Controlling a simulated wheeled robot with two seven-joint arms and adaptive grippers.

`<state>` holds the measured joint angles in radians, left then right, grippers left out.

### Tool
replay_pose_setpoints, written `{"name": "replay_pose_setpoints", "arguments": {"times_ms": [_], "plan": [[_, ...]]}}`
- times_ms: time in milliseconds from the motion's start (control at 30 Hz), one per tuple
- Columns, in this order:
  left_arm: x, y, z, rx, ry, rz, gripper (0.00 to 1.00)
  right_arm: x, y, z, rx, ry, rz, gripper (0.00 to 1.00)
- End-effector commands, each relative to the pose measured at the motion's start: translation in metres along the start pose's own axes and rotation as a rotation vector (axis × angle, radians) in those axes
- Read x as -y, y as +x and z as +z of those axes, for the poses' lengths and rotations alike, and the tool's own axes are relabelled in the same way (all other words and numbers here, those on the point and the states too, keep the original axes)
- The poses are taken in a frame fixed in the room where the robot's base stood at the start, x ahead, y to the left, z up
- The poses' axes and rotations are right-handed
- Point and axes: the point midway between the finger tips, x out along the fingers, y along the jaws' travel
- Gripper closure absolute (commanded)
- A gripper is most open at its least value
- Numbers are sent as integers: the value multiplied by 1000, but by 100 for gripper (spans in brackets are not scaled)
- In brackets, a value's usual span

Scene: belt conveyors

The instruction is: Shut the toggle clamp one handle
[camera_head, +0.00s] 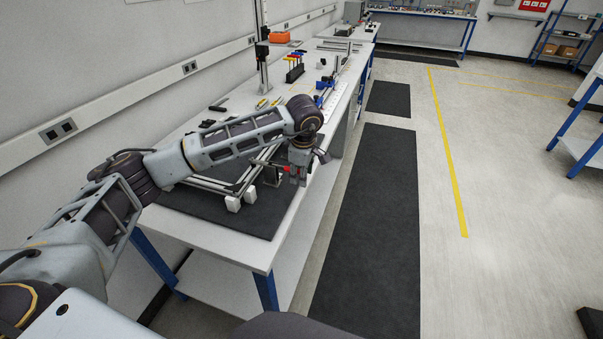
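My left gripper (297,176) points down over the right edge of the nearest workbench. A small red part (287,168), which looks like the tip of a clamp handle, shows right beside its fingers on the left. I cannot tell whether the fingers touch it. The rest of the clamp is mostly hidden behind my gripper and arm. A metal profile frame with white end blocks (233,203) lies on the dark mat (215,222), next to the gripper. The fingers are too small to tell whether they are open or shut. My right gripper is out of view.
The workbench (172,229) runs along the left wall. Screwdrivers in a rack (294,68), an orange box (279,37) and an upright post (262,45) stand farther back. The floor right of the bench is clear, with dark mats (372,230).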

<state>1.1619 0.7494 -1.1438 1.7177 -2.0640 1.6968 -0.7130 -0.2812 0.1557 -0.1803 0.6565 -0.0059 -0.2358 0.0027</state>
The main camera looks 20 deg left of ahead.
Motion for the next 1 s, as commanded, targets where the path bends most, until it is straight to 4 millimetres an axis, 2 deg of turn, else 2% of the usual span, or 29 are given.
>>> {"name": "replay_pose_setpoints", "arguments": {"times_ms": [167, 367, 800, 1000], "plan": [[0, -6, 0, 1, 0, 1, 62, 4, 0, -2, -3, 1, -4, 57], [-1, -24, 0, 1, 0, 3, 62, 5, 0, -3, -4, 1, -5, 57], [-1, -88, 0, 1, 1, 2, 62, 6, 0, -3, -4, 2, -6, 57], [0, -110, 1, 0, 1, 1, 62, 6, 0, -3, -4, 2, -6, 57]]}}
